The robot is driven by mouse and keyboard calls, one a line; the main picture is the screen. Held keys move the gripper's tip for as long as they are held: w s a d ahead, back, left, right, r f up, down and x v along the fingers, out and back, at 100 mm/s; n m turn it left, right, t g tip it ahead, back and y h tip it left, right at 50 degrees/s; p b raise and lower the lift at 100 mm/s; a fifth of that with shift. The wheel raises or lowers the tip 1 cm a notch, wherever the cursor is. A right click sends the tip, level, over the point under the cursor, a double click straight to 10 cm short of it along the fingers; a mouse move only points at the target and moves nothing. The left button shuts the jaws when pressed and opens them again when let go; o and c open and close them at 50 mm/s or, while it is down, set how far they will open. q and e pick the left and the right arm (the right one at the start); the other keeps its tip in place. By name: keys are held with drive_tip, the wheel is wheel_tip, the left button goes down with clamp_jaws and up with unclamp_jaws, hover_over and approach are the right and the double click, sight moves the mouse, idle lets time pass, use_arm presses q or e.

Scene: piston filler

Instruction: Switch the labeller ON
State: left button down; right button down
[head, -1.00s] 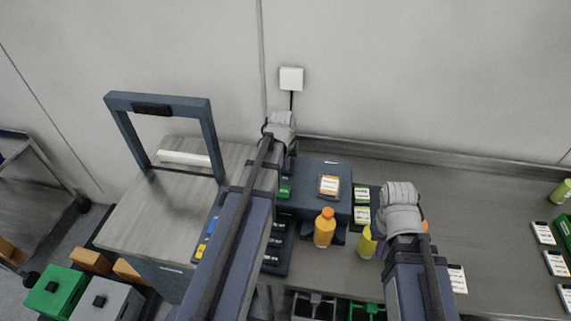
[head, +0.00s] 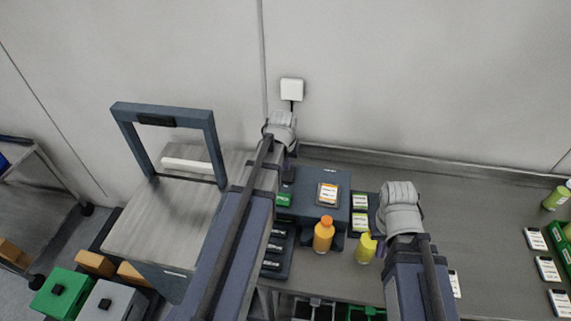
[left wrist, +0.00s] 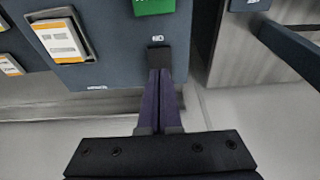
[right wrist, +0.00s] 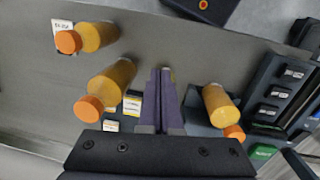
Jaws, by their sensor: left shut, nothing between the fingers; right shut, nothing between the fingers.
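The labeller (head: 340,207) is a blue-grey box on the bench, with a white-and-orange label on top. In the left wrist view its dark panel (left wrist: 105,72) shows a small black switch block (left wrist: 157,56) under a tiny marking, and a green plate (left wrist: 153,6). My left gripper (left wrist: 160,72) is shut and empty, with its purple fingertips right at the black block; I cannot tell whether they touch. The head view hides most of the fingers behind my wrist. My right gripper (right wrist: 165,72) is shut and empty above the bench, among bottles.
An orange bottle (head: 323,236) and a yellow bottle (head: 366,248) stand in front of the labeller. A grey frame (head: 212,140) stands on the wood-topped cabinet at left. White cards (head: 547,268) lie at the right. A white wall box (head: 292,89) is behind.

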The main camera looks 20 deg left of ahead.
use_arm(q)
drive_tip(key=s+p+v, duration=0.2)
drive_tip(key=p+v, duration=0.5)
drive_tip(key=v, duration=0.2)
drive_tip(key=shift+s+d+p, duration=0.15)
drive_tip(key=shift+d+p, duration=0.2)
drive_tip(key=shift+s, duration=0.1)
